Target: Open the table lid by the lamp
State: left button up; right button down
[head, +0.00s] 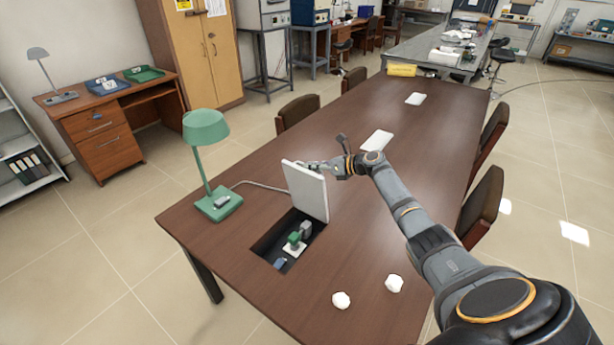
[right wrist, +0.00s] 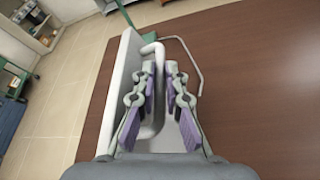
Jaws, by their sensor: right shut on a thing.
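The white table lid (head: 306,190) stands steeply raised at the far edge of a dark rectangular compartment (head: 268,247) in the brown table. The green lamp (head: 206,130) stands just left of it. My right gripper (head: 312,166) is at the lid's right face, near its top. In the right wrist view, the lid (right wrist: 116,90) is to the left, and a pale bent handle (right wrist: 154,50) runs between the fingers of my right gripper (right wrist: 161,75). The gripper is shut on this handle. My left gripper is not in view.
The compartment holds a green plug (head: 294,238) and other small parts. A lamp cable (head: 265,187) runs behind the lid. Chairs (head: 482,205) line the right side.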

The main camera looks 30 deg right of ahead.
jog(key=shift+w+d+f, duration=0.1)
jog(key=shift+w+d, duration=0.1)
jog(key=shift+d, duration=0.35)
jog(key=shift+w+d+f, duration=0.1)
jog(key=shift+w+d, duration=0.1)
jog(key=shift+d, duration=0.3)
jog(key=c, duration=1.7)
grip_release()
jog(key=shift+d, duration=0.1)
jog(key=shift+r, duration=0.1)
